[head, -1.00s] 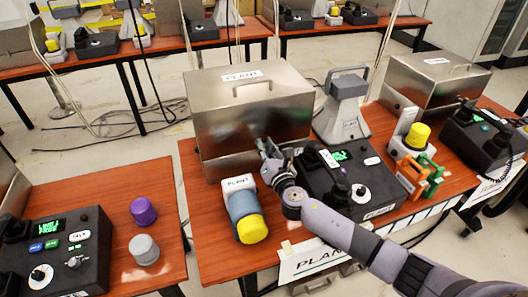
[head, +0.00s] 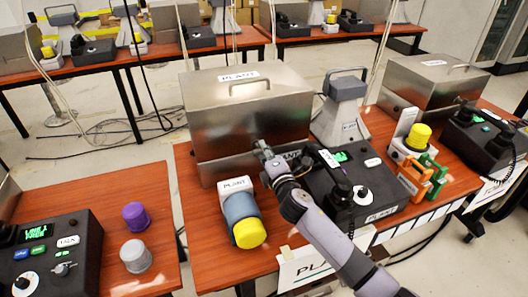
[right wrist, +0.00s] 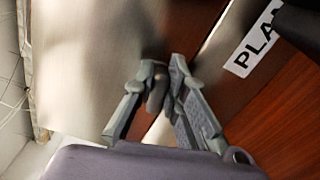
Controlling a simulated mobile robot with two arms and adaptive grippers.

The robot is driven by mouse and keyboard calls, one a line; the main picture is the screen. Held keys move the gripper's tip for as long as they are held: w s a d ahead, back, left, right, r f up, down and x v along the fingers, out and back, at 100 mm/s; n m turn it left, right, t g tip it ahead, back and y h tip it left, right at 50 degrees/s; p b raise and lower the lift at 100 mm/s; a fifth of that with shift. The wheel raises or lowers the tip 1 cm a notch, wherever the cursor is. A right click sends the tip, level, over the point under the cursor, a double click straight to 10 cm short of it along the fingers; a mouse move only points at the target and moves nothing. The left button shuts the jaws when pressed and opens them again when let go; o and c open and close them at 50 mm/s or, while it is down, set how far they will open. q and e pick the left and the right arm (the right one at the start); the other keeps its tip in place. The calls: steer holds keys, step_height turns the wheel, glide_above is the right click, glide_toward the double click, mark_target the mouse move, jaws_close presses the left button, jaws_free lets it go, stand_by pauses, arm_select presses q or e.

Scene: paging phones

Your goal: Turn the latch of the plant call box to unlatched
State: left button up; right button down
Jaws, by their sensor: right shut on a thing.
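The plant call box (head: 250,120) is a brushed metal case with a PLANT label and a top handle, on the middle table. My right gripper (head: 262,151) is at its front face, low and towards the right side. In the right wrist view, the fingers of my right gripper (right wrist: 163,95) are closed on a small dark latch (right wrist: 156,92) against the metal face. The fingers hide much of the latch, so I cannot tell its exact angle. My left gripper is not in view.
A grey horn speaker (head: 341,105) stands behind. Another metal box (head: 432,82) is further right.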

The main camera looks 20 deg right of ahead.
steer(key=shift+f+m, duration=0.1)
steer(key=shift+m, duration=1)
steer(key=c, duration=1.6)
jaws_free()
steer(key=s, duration=1.2)
steer(key=shift+d, duration=0.25)
steer(key=shift+s+f, duration=0.1)
